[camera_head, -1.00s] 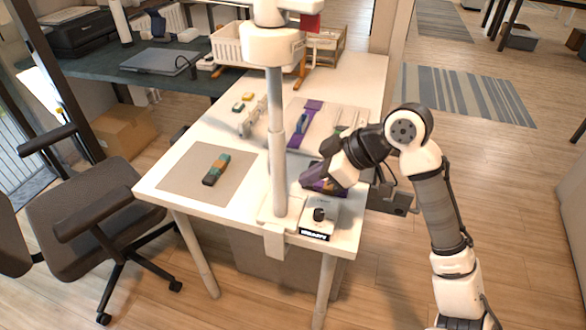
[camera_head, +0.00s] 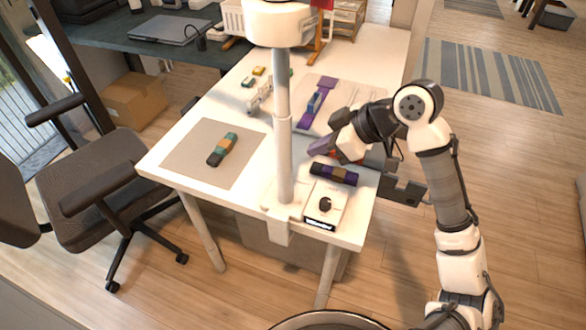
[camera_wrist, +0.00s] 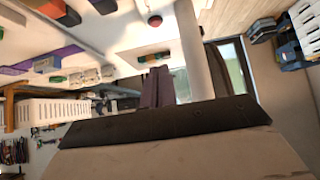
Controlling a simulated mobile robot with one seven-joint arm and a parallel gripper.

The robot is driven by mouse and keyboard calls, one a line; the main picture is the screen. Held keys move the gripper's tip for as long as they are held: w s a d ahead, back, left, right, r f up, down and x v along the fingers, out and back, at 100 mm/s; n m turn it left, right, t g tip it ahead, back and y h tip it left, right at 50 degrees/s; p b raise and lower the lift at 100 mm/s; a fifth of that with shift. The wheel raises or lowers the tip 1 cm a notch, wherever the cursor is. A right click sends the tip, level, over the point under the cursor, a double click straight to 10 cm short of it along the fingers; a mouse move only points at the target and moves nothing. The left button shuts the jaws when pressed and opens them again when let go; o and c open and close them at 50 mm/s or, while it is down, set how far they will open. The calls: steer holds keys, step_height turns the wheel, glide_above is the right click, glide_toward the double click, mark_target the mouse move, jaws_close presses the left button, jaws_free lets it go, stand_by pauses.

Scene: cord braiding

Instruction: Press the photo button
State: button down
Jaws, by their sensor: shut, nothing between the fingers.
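The likely photo button is a black round knob (camera_head: 325,205) on a small white box (camera_head: 323,222) with a dark label, near the table's front right edge. A small dark red round knob (camera_wrist: 154,20) shows at the top of the wrist view; I cannot tell if it is the same button. My gripper (camera_head: 320,148) is shut and empty, above the table's right side, behind the box and apart from it. Its purplish fingers (camera_wrist: 155,88) show together in the wrist view.
A dark roll with tan and purple bands (camera_head: 333,174) lies between the box and my gripper. A white post (camera_head: 283,140) stands left of the box. A grey mat (camera_head: 185,150) holds a banded piece (camera_head: 222,149). A purple strip (camera_head: 315,103) lies on a board behind.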

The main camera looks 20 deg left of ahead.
steer(key=p+x, duration=0.1)
steer(key=x, duration=0.6)
steer(key=shift+a+f, duration=0.1)
steer(key=shift+a, duration=0.1)
step_height(320, 180, down, 3)
steer(key=shift+a+f+p, duration=0.2)
steer(key=shift+f+p, duration=0.05)
steer(key=shift+p, duration=0.05)
steer(key=shift+f, duration=0.6)
steer(key=shift+f, duration=0.1)
